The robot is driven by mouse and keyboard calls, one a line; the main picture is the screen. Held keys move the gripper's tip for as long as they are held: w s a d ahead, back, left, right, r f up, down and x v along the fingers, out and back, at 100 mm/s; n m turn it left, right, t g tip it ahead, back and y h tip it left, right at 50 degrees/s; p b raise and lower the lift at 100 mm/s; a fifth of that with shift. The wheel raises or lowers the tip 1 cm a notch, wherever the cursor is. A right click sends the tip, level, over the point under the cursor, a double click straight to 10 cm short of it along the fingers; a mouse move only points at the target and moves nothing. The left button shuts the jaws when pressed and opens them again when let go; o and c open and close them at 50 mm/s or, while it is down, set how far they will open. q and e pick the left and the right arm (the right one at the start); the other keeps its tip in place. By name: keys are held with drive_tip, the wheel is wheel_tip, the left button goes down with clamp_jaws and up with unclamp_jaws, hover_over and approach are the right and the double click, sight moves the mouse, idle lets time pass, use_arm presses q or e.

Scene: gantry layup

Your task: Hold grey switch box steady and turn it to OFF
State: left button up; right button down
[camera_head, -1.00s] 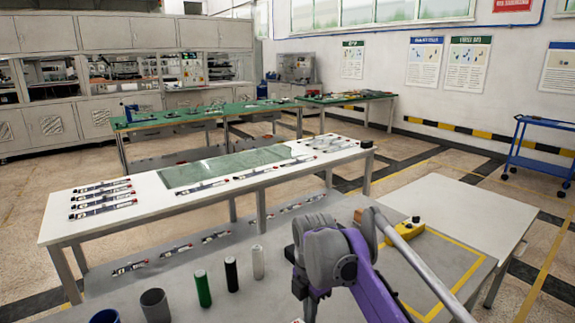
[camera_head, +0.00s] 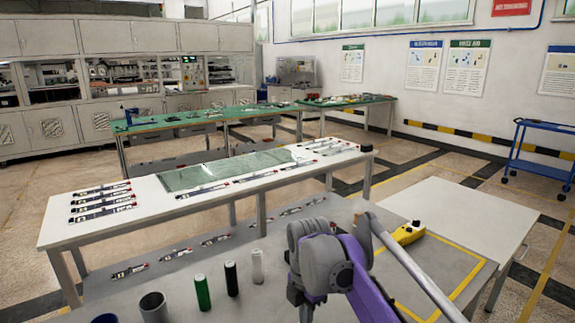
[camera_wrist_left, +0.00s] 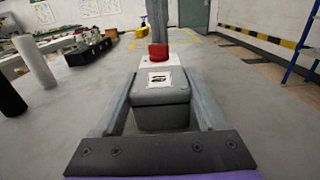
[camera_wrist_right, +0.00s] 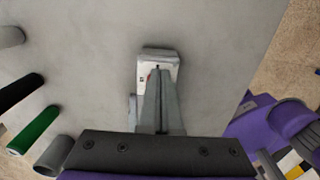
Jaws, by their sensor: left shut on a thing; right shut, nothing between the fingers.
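The grey switch box (camera_wrist_left: 160,105) stands between the fingers of my left gripper (camera_wrist_left: 162,88) in the left wrist view. The gripper is shut on its sides. The box has a pale top part and a red switch handle (camera_wrist_left: 158,53) at its far end. In the right wrist view the box (camera_wrist_right: 160,54) lies beyond my right gripper (camera_wrist_right: 158,72), whose fingers are shut together with nothing between them. Their tips overlap the pale face, beside a sliver of red. I cannot tell whether they touch the handle. My arm hides the box in the head view.
Green (camera_head: 202,291), black (camera_head: 231,278) and white (camera_head: 257,266) cylinders stand to the left, with a grey cup (camera_head: 154,306) and blue cup (camera_head: 105,318). The grey tabletop around the box is clear.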

drive_tip(key=shift+w+a, duration=0.2)
drive_tip(key=shift+w, duration=0.05)
idle(0.5)
drive_tip(key=shift+d, duration=0.1)
drive_tip(key=shift+w+d+r, duration=0.1)
drive_tip(key=shift+w+d, duration=0.1)
drive_tip(key=shift+w, duration=0.1)
wheel_tip(320, 180, up, 6)
drive_tip(key=shift+f, duration=0.1)
idle(0.5)
drive_tip(key=shift+s+d+f, duration=0.1)
drive_tip(key=shift+d+f, duration=0.05)
drive_tip(key=shift+f, duration=0.85)
drive_tip(key=shift+s+d+f, duration=0.1)
drive_tip(key=shift+d+f, duration=0.05)
drive_tip(key=shift+f, duration=0.85)
drive_tip(key=shift+s+d+f, duration=0.1)
drive_tip(key=shift+d+f, duration=0.05)
drive_tip(key=shift+f, duration=0.85)
drive_tip(key=shift+s+a, duration=0.25)
drive_tip(key=shift+a, duration=0.3)
